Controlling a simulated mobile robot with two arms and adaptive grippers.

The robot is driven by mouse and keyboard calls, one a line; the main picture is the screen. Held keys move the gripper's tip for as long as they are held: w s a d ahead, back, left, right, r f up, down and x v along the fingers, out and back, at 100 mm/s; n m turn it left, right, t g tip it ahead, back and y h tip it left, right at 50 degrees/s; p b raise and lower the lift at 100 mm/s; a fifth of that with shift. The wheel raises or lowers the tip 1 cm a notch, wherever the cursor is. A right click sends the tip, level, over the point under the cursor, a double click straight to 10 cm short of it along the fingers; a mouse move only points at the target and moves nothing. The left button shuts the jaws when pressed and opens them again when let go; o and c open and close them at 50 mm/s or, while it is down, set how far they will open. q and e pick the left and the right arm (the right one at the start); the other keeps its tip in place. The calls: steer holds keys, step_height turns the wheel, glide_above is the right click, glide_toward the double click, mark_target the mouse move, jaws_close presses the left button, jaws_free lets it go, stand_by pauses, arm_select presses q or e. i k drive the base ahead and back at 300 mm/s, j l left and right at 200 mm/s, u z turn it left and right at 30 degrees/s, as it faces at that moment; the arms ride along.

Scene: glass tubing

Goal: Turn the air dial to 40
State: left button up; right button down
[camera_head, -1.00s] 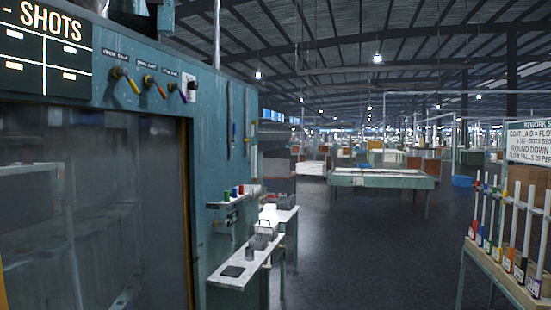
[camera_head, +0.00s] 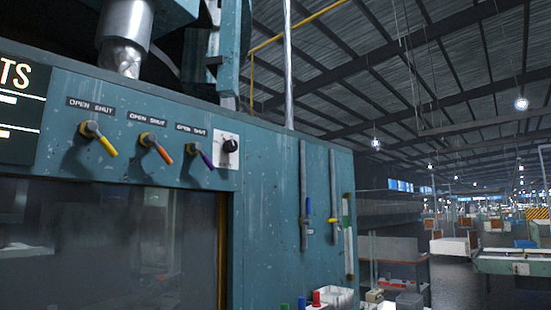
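A black round dial (camera_head: 229,146) sits on a small white plate (camera_head: 226,160) at the right end of the row of levers on the teal cabinet. The plate's markings are too small to read, so I cannot tell the dial's setting or whether it is the air dial. Neither of my grippers shows in the head view.
Left of the dial are a yellow lever (camera_head: 104,144), an orange lever (camera_head: 160,150) and a purple lever (camera_head: 204,158), under "OPEN SHUT" labels. Two vertical rods or tubes (camera_head: 305,195) run down the cabinet's right part. Small coloured items (camera_head: 316,298) show below.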

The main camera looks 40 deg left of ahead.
mark_target(229, 146)
steer(key=i+u, duration=0.4)
steer(key=i+l+u, duration=0.25)
steer(key=i+u, duration=0.15)
steer(key=i, duration=0.15)
steer(key=i+l+u, duration=0.4)
steer(key=i+j, duration=0.05)
